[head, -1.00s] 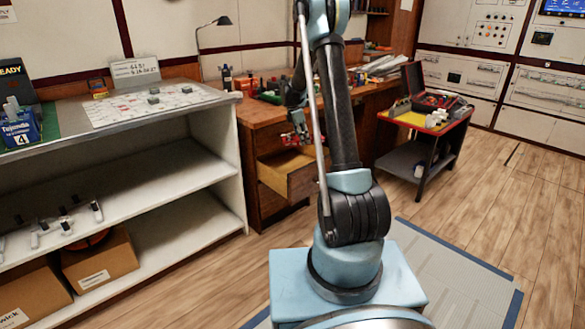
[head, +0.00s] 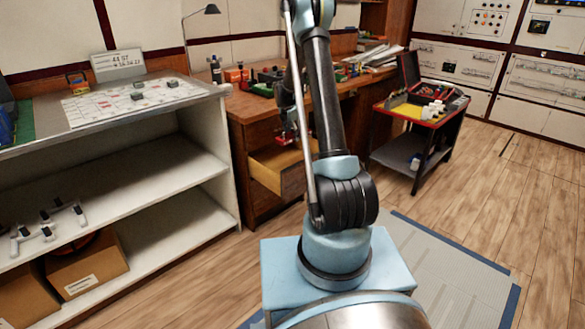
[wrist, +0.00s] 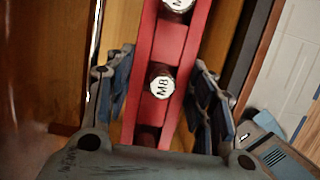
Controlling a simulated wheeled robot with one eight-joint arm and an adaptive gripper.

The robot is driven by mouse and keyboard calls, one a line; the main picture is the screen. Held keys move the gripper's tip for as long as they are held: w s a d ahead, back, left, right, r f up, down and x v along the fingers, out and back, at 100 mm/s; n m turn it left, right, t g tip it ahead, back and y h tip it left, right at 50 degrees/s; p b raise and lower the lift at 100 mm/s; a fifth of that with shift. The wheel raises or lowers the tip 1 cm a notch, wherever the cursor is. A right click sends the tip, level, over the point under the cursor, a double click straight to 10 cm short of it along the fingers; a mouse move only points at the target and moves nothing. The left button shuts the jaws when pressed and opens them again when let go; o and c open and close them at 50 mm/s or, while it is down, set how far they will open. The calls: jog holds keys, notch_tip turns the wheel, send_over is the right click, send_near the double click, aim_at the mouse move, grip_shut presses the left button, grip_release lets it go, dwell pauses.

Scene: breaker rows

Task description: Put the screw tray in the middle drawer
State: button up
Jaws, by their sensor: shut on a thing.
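The screw tray (wrist: 172,42) is a narrow red tray with white round labels, one reading M8, in the wrist view. My gripper (wrist: 166,92) is shut on it, with a dark finger on each long side. In the head view, my gripper (head: 287,137) and a bit of red show just above an open drawer (head: 266,177) in the wooden desk. The arm partly hides both. The wooden drawer shows below the tray in the wrist view. I cannot tell whether the tray touches the drawer.
The wooden desk (head: 250,110) carries tools and small boxes. A white shelf unit (head: 215,165) stands left of it, with cardboard boxes (head: 85,265) low down. A tool cart (head: 418,150) stands to the right. The wooden floor on the right is clear beyond the grey mat (head: 450,265).

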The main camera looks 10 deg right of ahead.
notch_tip(320, 180, down, 19)
jog(key=shift+f, duration=0.1)
dwell(0.6)
jog(key=o, duration=1.2)
